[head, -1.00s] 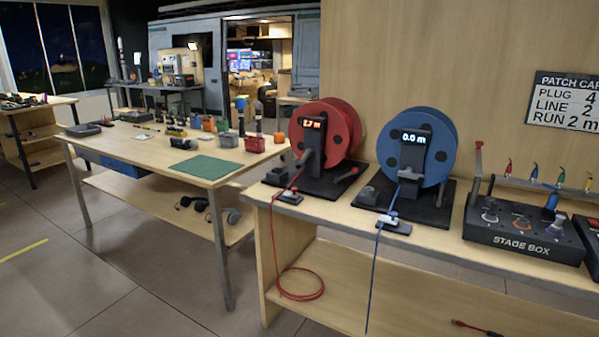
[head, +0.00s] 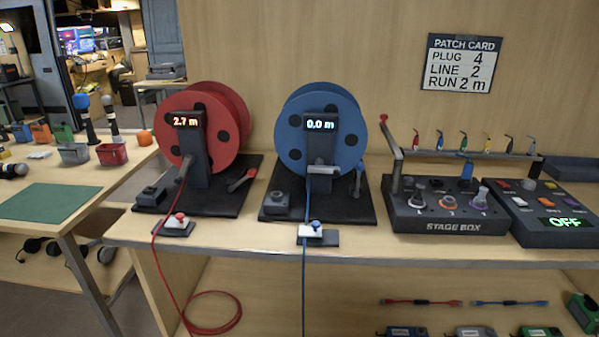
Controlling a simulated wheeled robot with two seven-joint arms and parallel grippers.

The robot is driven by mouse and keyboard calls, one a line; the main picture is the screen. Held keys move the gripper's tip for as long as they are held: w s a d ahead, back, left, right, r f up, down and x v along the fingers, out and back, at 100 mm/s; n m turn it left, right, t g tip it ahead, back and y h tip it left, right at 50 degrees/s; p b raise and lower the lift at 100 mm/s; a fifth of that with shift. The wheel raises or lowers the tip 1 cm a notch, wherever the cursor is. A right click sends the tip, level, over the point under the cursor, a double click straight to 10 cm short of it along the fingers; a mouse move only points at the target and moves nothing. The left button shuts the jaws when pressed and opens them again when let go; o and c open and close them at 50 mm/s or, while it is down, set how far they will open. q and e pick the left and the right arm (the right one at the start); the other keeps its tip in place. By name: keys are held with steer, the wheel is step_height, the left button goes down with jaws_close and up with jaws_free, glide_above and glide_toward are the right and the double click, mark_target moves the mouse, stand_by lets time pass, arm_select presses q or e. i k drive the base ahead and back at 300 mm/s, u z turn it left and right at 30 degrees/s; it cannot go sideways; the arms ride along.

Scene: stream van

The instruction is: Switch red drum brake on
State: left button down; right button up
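The red drum (head: 232,115) stands on a black base plate (head: 215,199) on the bench, and its display (head: 188,121) reads 2.7 m. A short lever with a red end (head: 241,180) lies tilted at the right of that base, apparently the brake. A dark crank handle (head: 183,171) is at the front of the drum. A red cable (head: 156,262) runs from the drum past a white block with a red knob (head: 176,224) and hangs down to a coil on the lower shelf. Neither of my grippers is in view.
Further right are the stage box (head: 447,226) and a box reading OFF (head: 565,223). A table with a green mat (head: 47,202) is at the left.

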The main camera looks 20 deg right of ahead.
mark_target(243, 180)
steer(key=z, duration=0.4)
steer(key=i, duration=0.4)
steer(key=z, duration=0.4)
